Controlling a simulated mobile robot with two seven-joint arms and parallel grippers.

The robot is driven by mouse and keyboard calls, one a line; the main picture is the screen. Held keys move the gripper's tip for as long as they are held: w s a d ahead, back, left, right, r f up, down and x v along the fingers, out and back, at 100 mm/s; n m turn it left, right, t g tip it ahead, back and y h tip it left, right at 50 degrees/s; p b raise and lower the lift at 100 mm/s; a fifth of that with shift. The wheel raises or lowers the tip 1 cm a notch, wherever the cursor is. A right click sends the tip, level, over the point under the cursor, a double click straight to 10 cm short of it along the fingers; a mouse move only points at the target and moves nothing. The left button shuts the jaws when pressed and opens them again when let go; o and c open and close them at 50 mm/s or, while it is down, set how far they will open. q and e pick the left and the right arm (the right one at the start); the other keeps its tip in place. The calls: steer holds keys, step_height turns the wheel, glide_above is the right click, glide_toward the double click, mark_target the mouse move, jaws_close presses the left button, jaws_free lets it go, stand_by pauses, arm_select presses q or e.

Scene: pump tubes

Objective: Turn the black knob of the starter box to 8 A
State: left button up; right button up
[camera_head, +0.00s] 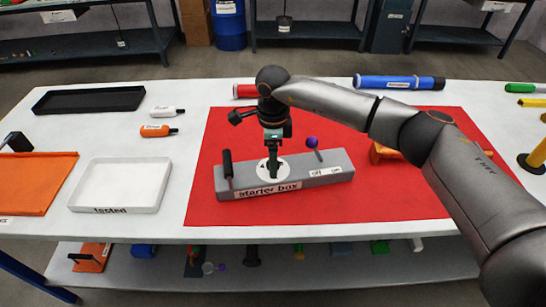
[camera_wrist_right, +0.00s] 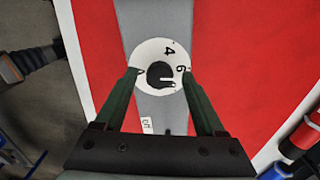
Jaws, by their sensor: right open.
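The grey starter box (camera_head: 325,168) stands on the red mat, with a white dial around its black knob. In the right wrist view, the black knob (camera_wrist_right: 157,72) sits in the middle of the white dial (camera_wrist_right: 146,53). The dial numbers 4 and 6 are readable; I see no 8, and the setting is unclear. My right gripper (camera_head: 272,158) points down over the dial. In the right wrist view its two green fingers (camera_wrist_right: 160,76) are open, one on each side of the knob. I cannot tell whether they touch it. My left gripper is not in view.
The box also carries a black lever (camera_head: 228,165) at left and a purple-tipped lever (camera_head: 312,143) near its off/on labels. A white tray (camera_head: 118,208) and an orange tray (camera_head: 60,175) lie at left. Red and blue cylinders (camera_head: 398,82) lie behind.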

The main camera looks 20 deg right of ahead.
steer(key=shift+c, duration=0.4)
jaws_close()
steer(key=shift+m, duration=0.3)
steer(key=m, duration=0.4)
steer(key=shift+m, duration=0.3)
steer(key=m, duration=0.5)
steer(key=shift+m, duration=0.3)
stand_by(0.4)
steer(key=shift+o, duration=0.4)
jaws_free()
